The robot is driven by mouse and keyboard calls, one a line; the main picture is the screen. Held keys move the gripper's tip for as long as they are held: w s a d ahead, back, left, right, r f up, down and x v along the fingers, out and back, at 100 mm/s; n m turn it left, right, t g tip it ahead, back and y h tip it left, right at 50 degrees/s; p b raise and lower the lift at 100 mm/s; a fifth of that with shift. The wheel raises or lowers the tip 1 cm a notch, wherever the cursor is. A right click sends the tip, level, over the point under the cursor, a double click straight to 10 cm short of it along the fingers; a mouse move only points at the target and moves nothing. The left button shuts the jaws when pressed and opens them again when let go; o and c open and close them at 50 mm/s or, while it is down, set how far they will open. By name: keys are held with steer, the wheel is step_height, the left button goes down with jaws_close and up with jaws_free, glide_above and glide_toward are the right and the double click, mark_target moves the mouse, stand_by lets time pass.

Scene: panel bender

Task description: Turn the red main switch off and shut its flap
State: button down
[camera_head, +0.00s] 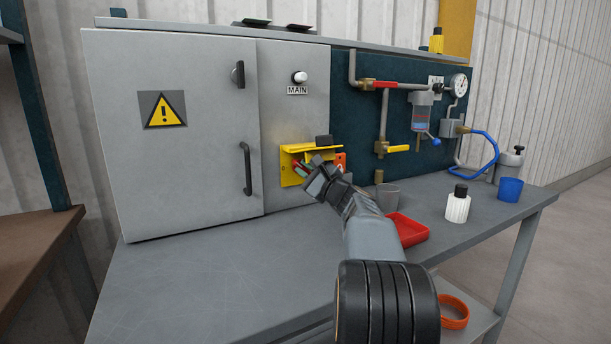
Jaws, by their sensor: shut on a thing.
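The yellow switch plate (287,172) sits on the right part of the grey cabinet front, below the lamp marked MAIN. A "0" mark shows at its left. Its yellow flap (308,149) stands out from the top of the plate, lifted open. The red main switch (297,167) is mostly hidden behind my gripper; only a bit of red shows, so I cannot tell its exact angle. My gripper (304,172) is at the plate, below the flap, and is shut on the red switch.
A black block (323,141) and an orange piece (341,160) are close beside the flap. A red tray (409,230), grey cup (387,196), white bottle (457,205) and blue cup (510,189) stand on the bench at right. The bench's left front is clear.

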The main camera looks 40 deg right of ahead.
steer(key=shift+n, duration=0.6)
steer(key=shift+g, duration=0.3)
steer(key=shift+y, duration=0.4)
steer(key=c, duration=1.1)
jaws_free()
steer(key=shift+s, duration=0.1)
steer(key=shift+v, duration=3.65)
